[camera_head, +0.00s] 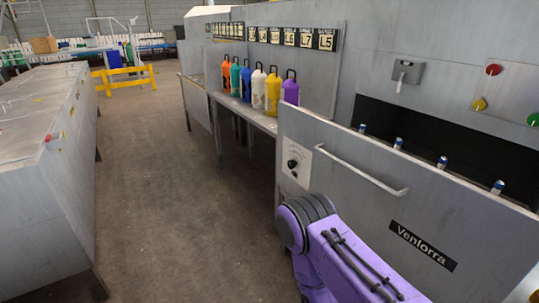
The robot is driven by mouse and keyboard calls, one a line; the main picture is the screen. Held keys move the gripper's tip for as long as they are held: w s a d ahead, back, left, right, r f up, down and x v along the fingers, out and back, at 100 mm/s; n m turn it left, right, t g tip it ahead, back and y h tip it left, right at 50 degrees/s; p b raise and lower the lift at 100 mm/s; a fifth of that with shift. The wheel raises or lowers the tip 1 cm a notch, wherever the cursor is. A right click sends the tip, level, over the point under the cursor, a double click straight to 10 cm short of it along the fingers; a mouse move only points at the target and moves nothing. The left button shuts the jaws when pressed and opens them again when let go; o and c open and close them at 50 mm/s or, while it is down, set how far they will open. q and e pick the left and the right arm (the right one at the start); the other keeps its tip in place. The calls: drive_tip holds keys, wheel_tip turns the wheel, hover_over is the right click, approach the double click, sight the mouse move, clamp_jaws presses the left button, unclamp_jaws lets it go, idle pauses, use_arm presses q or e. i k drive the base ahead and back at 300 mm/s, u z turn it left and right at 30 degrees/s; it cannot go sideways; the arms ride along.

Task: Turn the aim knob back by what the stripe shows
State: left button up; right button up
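The aim knob (292,164) is a small black knob on a white dial plate (296,167). The plate is on the left end of the grey front panel (350,205) marked "Venlorra". The dial's marks are too small to read. Several small cylinders (442,162) with blue and pale bands stand in a row behind that panel, in front of a dark opening. I cannot tell which mark is the stripe. A purple arm link of mine comes in at the bottom, below and right of the knob and apart from it. Neither gripper shows.
A long bar handle (361,170) sticks out right of the knob. Red (493,70), yellow (479,104) and green (533,119) buttons are on the wall. Coloured bottles (258,88) stand on a shelf behind. A grey cabinet (45,190) is at left; the floor between is clear.

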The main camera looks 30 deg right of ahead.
sight(291, 164)
drive_tip(key=i, duration=0.45)
drive_tip(key=z, duration=2.2)
drive_tip(key=i, duration=0.5)
drive_tip(key=u, duration=0.05)
